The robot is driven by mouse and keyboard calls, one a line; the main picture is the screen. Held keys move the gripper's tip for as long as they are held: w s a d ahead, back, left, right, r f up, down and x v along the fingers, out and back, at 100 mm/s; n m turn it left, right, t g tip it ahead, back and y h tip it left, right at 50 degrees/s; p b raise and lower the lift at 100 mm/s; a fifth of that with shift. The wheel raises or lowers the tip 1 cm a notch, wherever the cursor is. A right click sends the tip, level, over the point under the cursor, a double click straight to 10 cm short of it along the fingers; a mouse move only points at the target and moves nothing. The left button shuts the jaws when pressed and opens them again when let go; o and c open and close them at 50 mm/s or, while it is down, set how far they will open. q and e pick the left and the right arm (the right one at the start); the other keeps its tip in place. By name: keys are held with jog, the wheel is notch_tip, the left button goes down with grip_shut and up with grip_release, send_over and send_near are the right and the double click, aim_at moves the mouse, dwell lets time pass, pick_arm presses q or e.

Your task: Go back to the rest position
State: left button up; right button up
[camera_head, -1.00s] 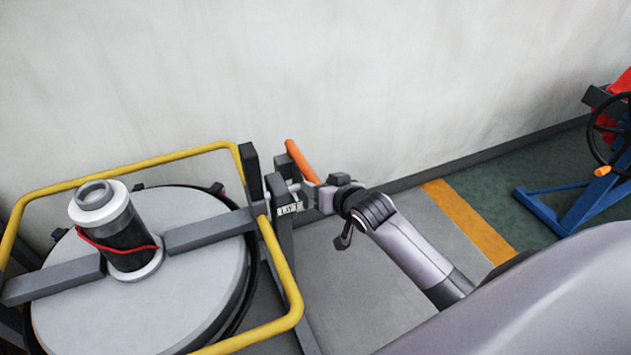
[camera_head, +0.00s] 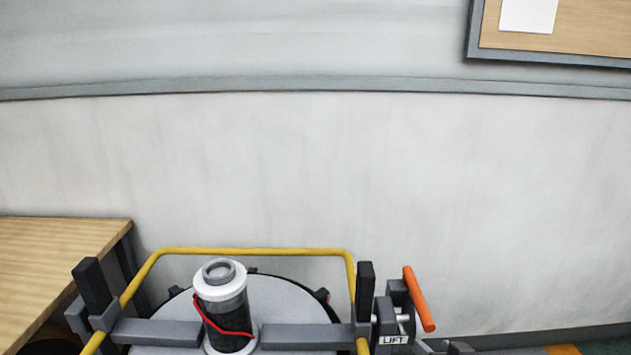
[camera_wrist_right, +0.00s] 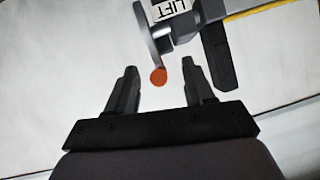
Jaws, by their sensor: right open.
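My right gripper (camera_wrist_right: 159,68) is open in the right wrist view, its two fingers apart with nothing held. The round end of an orange crank handle (camera_wrist_right: 158,77) shows between the fingertips; whether they touch it I cannot tell. In the head view the orange handle (camera_head: 419,299) stands on the crank at the right of the tank frame, by a LIFT label (camera_head: 393,340). Only a small dark part of my right arm or gripper (camera_head: 457,347) shows at the bottom edge there. My left gripper is not in view.
A round grey tank lid (camera_head: 285,302) carries a white and black cylinder (camera_head: 222,300) with a red band. A yellow rail (camera_head: 250,251) surrounds it. A wooden table (camera_head: 60,255) stands at the left. A pale wall (camera_head: 300,170) is behind, with a board (camera_head: 570,40) upper right.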

jog(key=s+a+f+n+g+p, duration=0.1)
jog(key=s+a+f+n, duration=0.1)
jog(key=s, duration=0.9)
jog(key=s+a+f+n+y+p, duration=0.1)
jog(key=s+a+f, duration=0.3)
jog(key=s, duration=0.7)
jog(key=shift+s+f+n+g, duration=0.15)
jog(key=shift+f+n+g, duration=0.25)
jog(key=shift+f, duration=0.3)
jog(key=shift+a, duration=0.1)
